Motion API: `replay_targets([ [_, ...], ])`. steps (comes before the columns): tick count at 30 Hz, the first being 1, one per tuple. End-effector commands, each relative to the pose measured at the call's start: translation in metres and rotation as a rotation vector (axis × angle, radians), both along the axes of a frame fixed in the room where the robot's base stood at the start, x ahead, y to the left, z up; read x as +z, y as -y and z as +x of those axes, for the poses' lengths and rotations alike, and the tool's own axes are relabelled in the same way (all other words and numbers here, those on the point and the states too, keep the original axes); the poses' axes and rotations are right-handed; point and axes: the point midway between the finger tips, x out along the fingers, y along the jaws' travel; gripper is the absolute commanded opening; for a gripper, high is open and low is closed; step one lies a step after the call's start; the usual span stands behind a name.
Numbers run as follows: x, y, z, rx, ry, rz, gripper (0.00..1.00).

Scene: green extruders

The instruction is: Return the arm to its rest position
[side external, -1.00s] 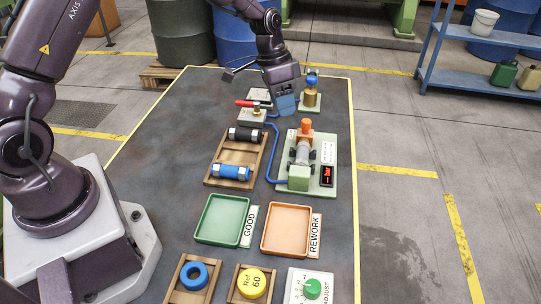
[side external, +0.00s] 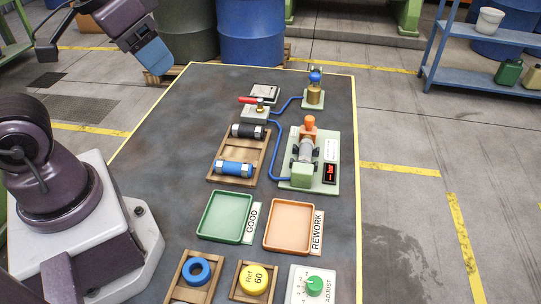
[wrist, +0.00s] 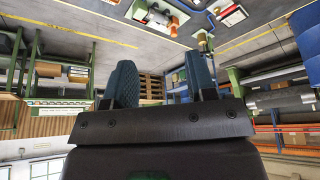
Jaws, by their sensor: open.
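My gripper (side external: 153,57) is at the upper left in the side view, raised and off the left edge of the dark work table (side external: 165,155). In the wrist view its two blue-grey fingers (wrist: 162,85) stand apart with nothing between them.
On the table are a green tray (side external: 202,228), an orange tray (side external: 268,240), a fixture on a pale green plate (side external: 327,187), a red-handled valve (side external: 256,112), a wooden rack (side external: 238,152) with two cylinders, and a brass part with a blue knob (side external: 314,91). Barrels (side external: 251,35) stand behind.

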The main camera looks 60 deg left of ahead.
Motion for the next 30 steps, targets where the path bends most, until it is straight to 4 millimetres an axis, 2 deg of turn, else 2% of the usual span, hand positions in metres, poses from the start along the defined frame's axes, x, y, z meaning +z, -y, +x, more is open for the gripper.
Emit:
replay_targets([
  [5, 0.0129, 0.0038, -0.0031, -0.021, 0.064, -0.001, 0.51],
  [30, 0.0128, 0.0044, -0.0024, -0.024, 0.062, 0.0, 0.51],
])
